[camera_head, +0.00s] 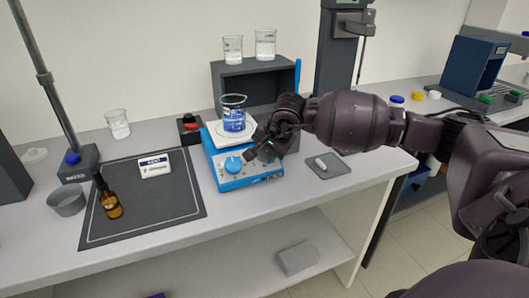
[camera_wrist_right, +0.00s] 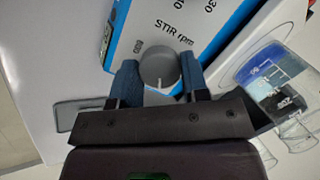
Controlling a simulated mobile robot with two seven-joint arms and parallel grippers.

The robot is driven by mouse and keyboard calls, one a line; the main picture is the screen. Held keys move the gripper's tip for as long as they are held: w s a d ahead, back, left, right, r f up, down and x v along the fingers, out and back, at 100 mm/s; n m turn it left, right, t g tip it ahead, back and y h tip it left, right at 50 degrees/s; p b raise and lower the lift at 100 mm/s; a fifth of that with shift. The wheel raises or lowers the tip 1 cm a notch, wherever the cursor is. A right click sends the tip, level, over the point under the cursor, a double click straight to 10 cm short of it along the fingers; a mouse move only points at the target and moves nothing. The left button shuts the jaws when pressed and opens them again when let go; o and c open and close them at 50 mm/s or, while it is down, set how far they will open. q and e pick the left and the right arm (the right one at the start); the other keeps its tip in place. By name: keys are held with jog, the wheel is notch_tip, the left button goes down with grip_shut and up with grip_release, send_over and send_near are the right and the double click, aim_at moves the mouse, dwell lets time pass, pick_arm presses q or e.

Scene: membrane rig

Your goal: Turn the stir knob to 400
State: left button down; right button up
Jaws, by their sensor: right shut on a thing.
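The blue and white stirrer hotplate (camera_head: 243,178) stands on the bench with a beaker of blue liquid (camera_head: 234,118) on its top plate. A light blue knob (camera_head: 233,164) shows at the left of its front panel. My right gripper (camera_head: 262,154) is at the right part of that panel and hides the stir knob in the head view. In the right wrist view the grey round stir knob (camera_wrist_right: 160,66) sits between the blue fingertips of my right gripper (camera_wrist_right: 160,80), beside the "STIR rpm" print. The gripper is shut on it. My left gripper is not in view.
A dark mat (camera_head: 140,215) with a brown bottle (camera_head: 109,203) and a label block (camera_head: 155,166) lies to the left. A red-topped box (camera_head: 189,128) stands beside the hotplate. A grey shelf (camera_head: 245,78) with two beakers stands behind. A small grey pad (camera_head: 327,166) lies right.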

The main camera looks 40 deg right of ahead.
jog(key=m, duration=0.4)
jog(key=shift+m+t, duration=0.4)
dwell(0.4)
jog(key=o, duration=0.9)
jog(key=shift+s, duration=0.1)
jog(key=p+v, duration=0.1)
jog(key=v, duration=0.9)
jog(key=shift+s+d+r, duration=0.15)
jog(key=shift+s+r, duration=0.1)
